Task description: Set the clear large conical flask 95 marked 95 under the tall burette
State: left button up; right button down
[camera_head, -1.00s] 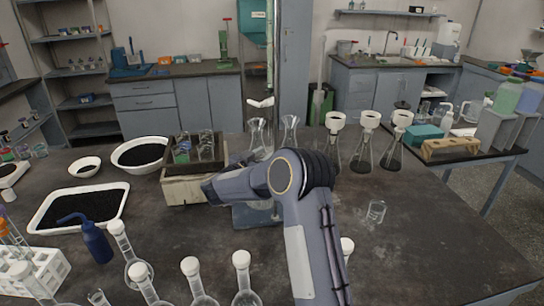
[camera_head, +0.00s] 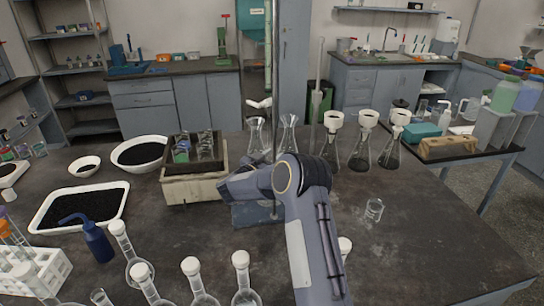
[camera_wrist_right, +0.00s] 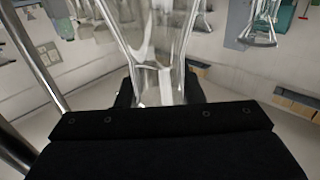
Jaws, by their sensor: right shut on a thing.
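My right gripper (camera_wrist_right: 160,90) is shut on a clear glass flask (camera_wrist_right: 162,45), its two black fingers on either side of the glass in the right wrist view. No number can be read on it. In the head view my right arm crosses the table's middle and hides the fingertips and the held flask, as far as I can tell. The burette stand has a white clamp (camera_head: 260,103) on a thin upright and a blue-grey base (camera_head: 250,216), partly behind my arm. Two clear conical flasks, one by the upright (camera_head: 256,138) and one right of it (camera_head: 288,132), show behind my arm. My left gripper is not in view.
Flasks with white funnels (camera_head: 334,119) stand right of my arm. A small beaker (camera_head: 374,210) stands at the right. A beige box with glassware (camera_head: 190,190) is close on the left. White-capped flasks (camera_head: 190,266) line the front. The right front table is clear.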

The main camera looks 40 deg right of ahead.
jog(key=shift+f, duration=0.15)
jog(key=c, duration=1)
grip_release()
jog(key=shift+o, duration=0.2)
jog(key=shift+r, duration=0.25)
jog(key=b+v, duration=0.2)
jog(key=v, duration=1)
